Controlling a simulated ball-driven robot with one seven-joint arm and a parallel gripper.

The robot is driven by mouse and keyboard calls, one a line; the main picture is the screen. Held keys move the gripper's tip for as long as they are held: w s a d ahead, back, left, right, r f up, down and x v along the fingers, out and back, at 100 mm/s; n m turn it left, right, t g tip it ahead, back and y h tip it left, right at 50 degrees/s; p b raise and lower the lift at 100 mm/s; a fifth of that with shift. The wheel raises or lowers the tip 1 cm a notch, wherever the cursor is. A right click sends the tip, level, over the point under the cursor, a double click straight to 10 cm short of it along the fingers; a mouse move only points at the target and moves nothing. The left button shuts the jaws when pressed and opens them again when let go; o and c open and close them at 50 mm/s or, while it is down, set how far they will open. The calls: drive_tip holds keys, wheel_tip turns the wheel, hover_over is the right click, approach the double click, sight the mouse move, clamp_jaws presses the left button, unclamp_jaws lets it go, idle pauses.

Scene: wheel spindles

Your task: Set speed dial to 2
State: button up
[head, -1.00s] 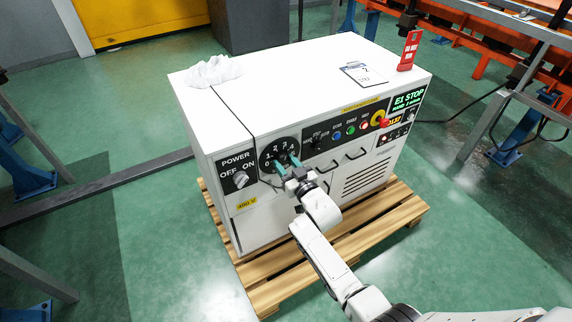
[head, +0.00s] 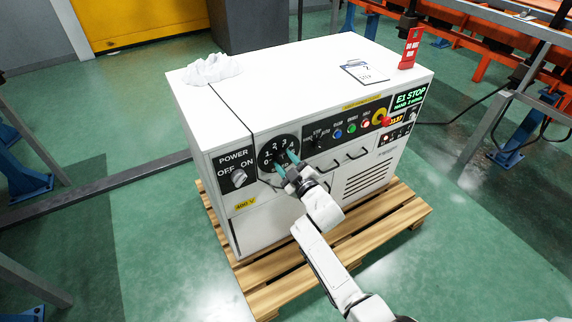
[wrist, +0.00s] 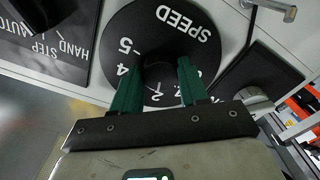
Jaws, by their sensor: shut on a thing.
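The speed dial (head: 264,158) is a round black plate with white numbers on the front of the white cabinet. In the wrist view the dial (wrist: 172,20) appears upside down, with SPEED, 5, 4 and 2 legible. My gripper (head: 287,162) is at the dial's front, its green fingers pointing at it. In the wrist view the gripper (wrist: 158,85) has one finger on each side of the dark knob (wrist: 157,72) and is shut on it. The knob is dark against the plate and partly hidden, so I cannot tell which number it points to.
The power switch (head: 238,178) is left of the dial. The cabinet stands on a wooden pallet (head: 262,287). A cloth (head: 212,69) and clipboard (head: 364,72) lie on top.

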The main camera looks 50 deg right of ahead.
drive_tip(key=shift+n, duration=0.4)
drive_tip(key=o, duration=1.1)
drive_tip(key=shift+c, duration=0.2)
drive_tip(key=p+v, duration=0.1)
drive_tip(key=v, duration=1)
drive_tip(key=shift+p, duration=0.4)
drive_tip(key=shift+w, duration=0.1)
